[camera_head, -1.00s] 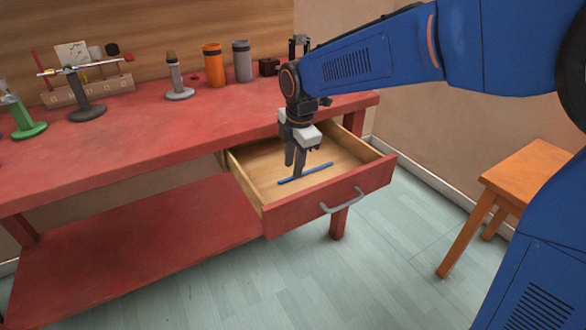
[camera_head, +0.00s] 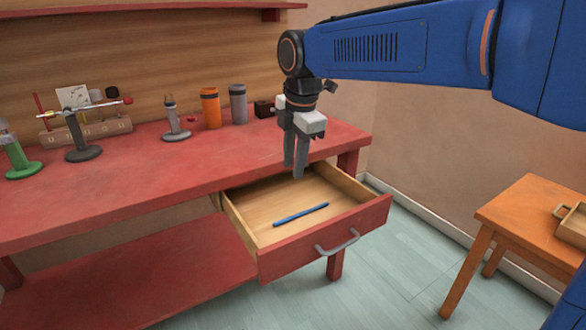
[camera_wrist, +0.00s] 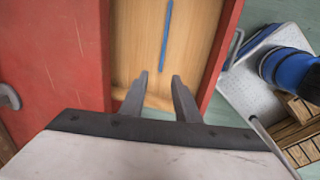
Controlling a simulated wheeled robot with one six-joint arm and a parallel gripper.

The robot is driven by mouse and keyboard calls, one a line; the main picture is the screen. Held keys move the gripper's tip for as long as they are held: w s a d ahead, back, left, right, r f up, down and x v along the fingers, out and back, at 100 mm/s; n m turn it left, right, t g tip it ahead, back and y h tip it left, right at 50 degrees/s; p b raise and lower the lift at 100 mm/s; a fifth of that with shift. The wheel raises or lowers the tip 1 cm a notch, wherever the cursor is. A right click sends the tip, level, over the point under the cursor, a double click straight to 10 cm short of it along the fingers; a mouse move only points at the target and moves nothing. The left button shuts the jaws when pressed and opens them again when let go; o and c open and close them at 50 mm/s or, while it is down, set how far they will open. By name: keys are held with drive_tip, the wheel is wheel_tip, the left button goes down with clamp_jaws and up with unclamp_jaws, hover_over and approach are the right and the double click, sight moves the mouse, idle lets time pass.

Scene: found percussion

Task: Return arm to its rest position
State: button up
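My gripper (camera_head: 295,172) hangs pointing down above the open drawer (camera_head: 268,255) of the red workbench. In the wrist view my gripper (camera_wrist: 158,80) has its two fingers apart with nothing between them. A thin blue rod (camera_head: 300,213) lies on the wooden drawer floor, below and apart from the fingers. The blue rod also shows in the wrist view (camera_wrist: 166,35), beyond the fingertips.
The red workbench (camera_head: 130,160) carries an orange cylinder (camera_head: 211,108), a grey cylinder (camera_head: 238,104), a grey stand (camera_head: 175,122) and a green stand (camera_head: 20,160). An orange stool (camera_head: 530,208) with a wooden tray (camera_head: 572,228) stands at right. Floor between drawer and stool is clear.

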drive_tip(key=s+d+f+m, duration=0.1)
drive_tip(key=s+d+m, duration=0.25)
drive_tip(key=d, duration=0.35)
drive_tip(key=s+d+f+m+t, duration=0.1)
drive_tip(key=s+d+m, duration=0.2)
drive_tip(key=d+m, duration=0.3)
drive_tip(key=s+d+f+m, duration=0.1)
drive_tip(key=s+d+m, duration=0.25)
drive_tip(key=d, duration=0.45)
drive_tip(key=s+d+f+m+t, duration=0.1)
drive_tip(key=s+d+f+m, duration=0.4)
drive_tip(key=s+m, duration=0.1)
drive_tip(key=s+d+f+m+t+h, duration=0.1)
drive_tip(key=s+d+f+m, duration=0.4)
drive_tip(key=s, duration=0.3)
drive_tip(key=shift+s+d+f+m, duration=0.25)
drive_tip(key=shift+d+f+m, duration=0.15)
drive_tip(key=shift+f, duration=0.15)
